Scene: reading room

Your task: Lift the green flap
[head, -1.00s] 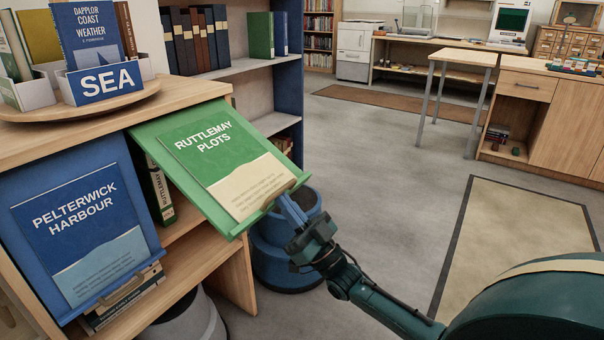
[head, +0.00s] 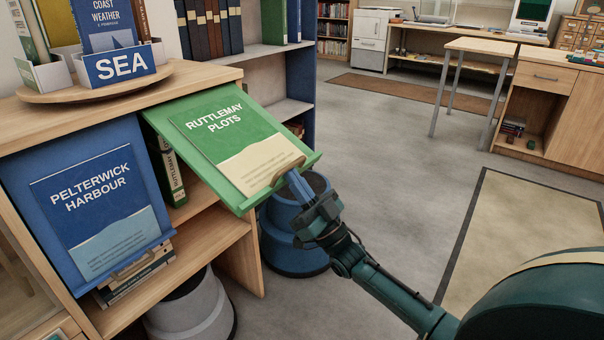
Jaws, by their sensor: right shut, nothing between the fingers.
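The green flap (head: 212,184) carries a "RUTTLEMAY PLOTS" booklet (head: 225,125) and is tilted up and out from the low bookcase. A gap shows beneath it, with a green-spined book (head: 172,170) on the shelf behind. A small wooden handle (head: 286,168) sits at the flap's lower edge. My right gripper (head: 293,178) is shut and empty, its fingertips at the lower edge by the handle; the exact contact is hard to see. My left gripper is not in view.
The blue flap (head: 150,240) with "PELTERWICK HARBOUR" hangs to the left. A blue step stool (head: 300,262) stands behind my right gripper, and a grey stool (head: 190,312) is under the bookcase. A tray (head: 110,88) with a "SEA" box is on top. Open floor lies to the right.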

